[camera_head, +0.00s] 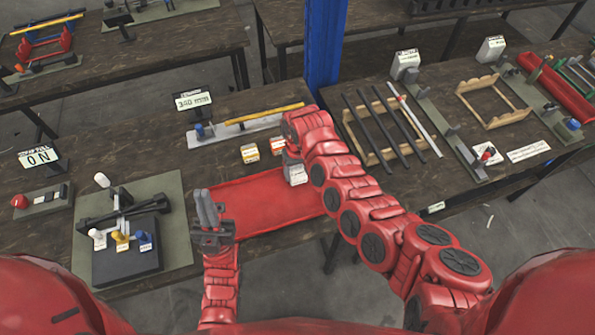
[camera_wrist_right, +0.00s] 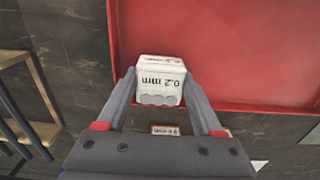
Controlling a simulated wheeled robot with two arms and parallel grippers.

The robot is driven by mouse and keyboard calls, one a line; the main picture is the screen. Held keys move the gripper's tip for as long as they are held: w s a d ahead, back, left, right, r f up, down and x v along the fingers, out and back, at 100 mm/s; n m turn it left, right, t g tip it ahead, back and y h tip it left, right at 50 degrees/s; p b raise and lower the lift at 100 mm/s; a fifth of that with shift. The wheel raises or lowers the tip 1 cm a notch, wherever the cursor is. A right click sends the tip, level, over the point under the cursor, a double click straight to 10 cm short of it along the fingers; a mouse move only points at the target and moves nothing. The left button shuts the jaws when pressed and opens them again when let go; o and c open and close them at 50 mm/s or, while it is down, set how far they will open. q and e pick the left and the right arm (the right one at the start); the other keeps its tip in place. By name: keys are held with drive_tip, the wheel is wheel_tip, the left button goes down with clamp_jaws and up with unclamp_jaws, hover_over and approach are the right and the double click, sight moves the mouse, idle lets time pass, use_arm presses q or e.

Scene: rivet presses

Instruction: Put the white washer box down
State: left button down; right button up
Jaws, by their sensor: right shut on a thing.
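The red tray also fills much of the right wrist view (camera_wrist_right: 220,45). I cannot tell whether the box touches the tray. My left gripper (camera_head: 207,208) is in front of the tray's left end, fingers pointing up, with nothing visible in it; its opening is unclear.
Two small labelled boxes, one with a yellow label (camera_head: 250,153) and one with an orange label (camera_head: 278,146), stand behind the tray. A fixture on a green mat (camera_head: 172,190) lies left. Dark bars on a wooden frame (camera_head: 354,149) lie right. The tray's middle is clear.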

drive_tip(key=shift+f, duration=0.2)
drive_tip(key=o, duration=1.4)
drive_tip(key=shift+o, duration=0.2)
drive_tip(key=shift+r, duration=0.15)
